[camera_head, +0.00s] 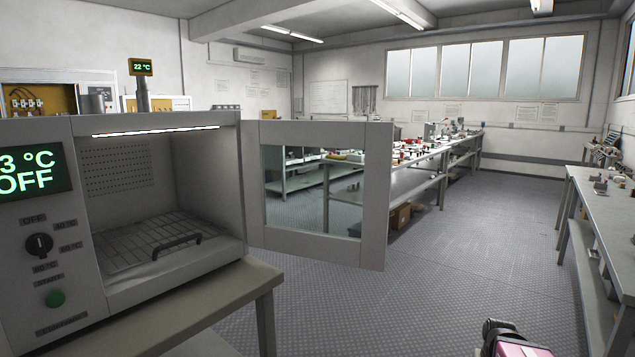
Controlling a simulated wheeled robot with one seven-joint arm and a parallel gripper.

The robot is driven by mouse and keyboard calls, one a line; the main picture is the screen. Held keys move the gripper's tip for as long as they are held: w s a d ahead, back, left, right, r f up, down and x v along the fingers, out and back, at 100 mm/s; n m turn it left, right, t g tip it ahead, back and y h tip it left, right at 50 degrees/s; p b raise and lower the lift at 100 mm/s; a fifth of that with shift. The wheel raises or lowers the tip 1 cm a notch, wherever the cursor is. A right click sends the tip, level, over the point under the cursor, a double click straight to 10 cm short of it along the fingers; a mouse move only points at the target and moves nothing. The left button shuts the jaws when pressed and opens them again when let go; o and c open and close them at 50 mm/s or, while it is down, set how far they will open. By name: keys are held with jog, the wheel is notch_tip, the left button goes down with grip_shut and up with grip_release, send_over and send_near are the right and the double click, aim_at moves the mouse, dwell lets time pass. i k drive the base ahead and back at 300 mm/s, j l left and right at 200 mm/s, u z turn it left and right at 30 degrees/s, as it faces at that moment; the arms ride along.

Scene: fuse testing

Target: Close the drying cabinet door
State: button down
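The drying cabinet (85,270) stands at the left, with its chamber open toward the room. Its door (375,200), a grey frame around a clear window, stands wide open, swung out from the right side of the opening. Inside are a lit strip at the top, a perforated back wall and a wire rack (150,245) with a black handle. Its display (30,170) reads OFF. My gripper (500,335), a dark end on a pink and grey part, shows only partly at the bottom right, well away from the door. Its fingers cannot be made out.
The cabinet rests on a table (262,285) whose right edge lies below the door. The floor (430,290) right of the door is clear. A long workbench (465,145) with equipment runs behind the door, and another bench (610,215) stands along the right side.

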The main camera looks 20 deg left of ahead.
aim_at(368, 252)
jog(key=i+u, duration=0.25)
jog(key=u, duration=0.25)
jog(key=i+l+u, duration=0.1)
jog(key=i+u, duration=0.15)
jog(key=u, duration=0.25)
jog(key=i+l+u, duration=0.2)
jog(key=u, duration=0.25)
jog(key=i+l+u, duration=0.15)
jog(key=u, duration=0.25)
jog(key=i+l+u, duration=0.15)
jog(key=u, duration=0.25)
jog(key=i+l+u, duration=0.1)
jog(key=l+u, duration=0.15)
jog(key=u, duration=0.15)
jog(key=l+u, duration=0.2)
jog(key=u, duration=0.2)
jog(key=i+l+u, duration=0.1)
jog(key=l+u, duration=1.25)
jog(key=l, duration=0.2)
jog(key=k+u, duration=0.2)
jog(key=k, duration=0.3)
